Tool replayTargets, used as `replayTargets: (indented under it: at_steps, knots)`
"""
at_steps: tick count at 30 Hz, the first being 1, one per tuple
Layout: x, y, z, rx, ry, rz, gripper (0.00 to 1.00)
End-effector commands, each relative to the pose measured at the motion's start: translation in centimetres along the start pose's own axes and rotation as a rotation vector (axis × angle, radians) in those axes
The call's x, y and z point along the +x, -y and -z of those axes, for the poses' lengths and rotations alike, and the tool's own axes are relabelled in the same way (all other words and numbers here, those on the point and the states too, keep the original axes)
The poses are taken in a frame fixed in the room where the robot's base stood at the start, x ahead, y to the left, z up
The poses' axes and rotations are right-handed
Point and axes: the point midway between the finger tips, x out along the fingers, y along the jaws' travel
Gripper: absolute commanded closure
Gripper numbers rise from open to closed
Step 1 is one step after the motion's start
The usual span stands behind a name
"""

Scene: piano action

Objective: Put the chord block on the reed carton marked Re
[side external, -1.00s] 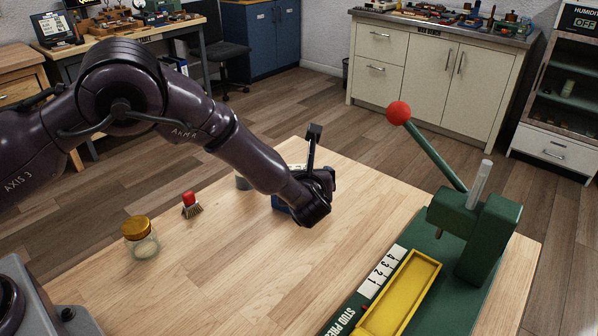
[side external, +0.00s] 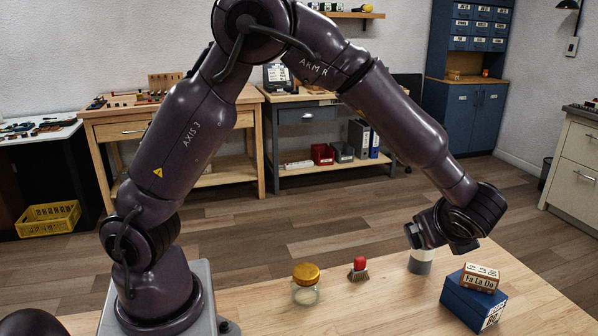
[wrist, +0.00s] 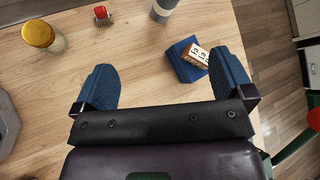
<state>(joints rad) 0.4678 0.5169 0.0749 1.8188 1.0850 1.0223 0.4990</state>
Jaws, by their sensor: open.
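The chord block (side external: 481,277), a small wood-brown and white block with "Fa La Do" on its side, lies on top of the blue reed carton (side external: 462,303). The carton's white label is too small to read surely. In the wrist view the block (wrist: 196,54) rests on the carton (wrist: 181,70), near my right-hand finger in the picture. My gripper (wrist: 162,64) is open, its two blue-padded fingers wide apart with nothing between them. In the side view my wrist is up and left of the carton, and the fingers are not clearly seen.
A grey and white container (side external: 421,261) stands behind and left of the carton. The wooden table (side external: 390,300) is clear between jar and carton.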

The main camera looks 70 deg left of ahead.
Motion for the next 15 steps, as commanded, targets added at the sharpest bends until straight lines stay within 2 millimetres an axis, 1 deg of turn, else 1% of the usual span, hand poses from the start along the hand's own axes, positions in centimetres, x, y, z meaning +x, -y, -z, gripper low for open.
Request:
replayTargets:
  at_steps: [1,3,5,6,10,12,15]
  knots:
    - [-0.9,-1.1,-2.8,-0.133,-0.042,-0.048,0.01]
    - [-2.0,-3.0,-5.6,-0.315,-0.102,-0.118,0.01]
    - [-3.1,-4.7,-7.7,-0.469,-0.152,-0.175,0.01]
    - [-3.9,-5.9,-8.9,-0.571,-0.185,-0.212,0.01]
    - [-6.5,-10.0,-12.0,-0.9,-0.297,-0.323,0.01]
    - [-8.0,-12.2,-13.1,-1.073,-0.357,-0.379,0.01]
    - [-9.9,-14.9,-13.9,-1.302,-0.443,-0.45,0.01]
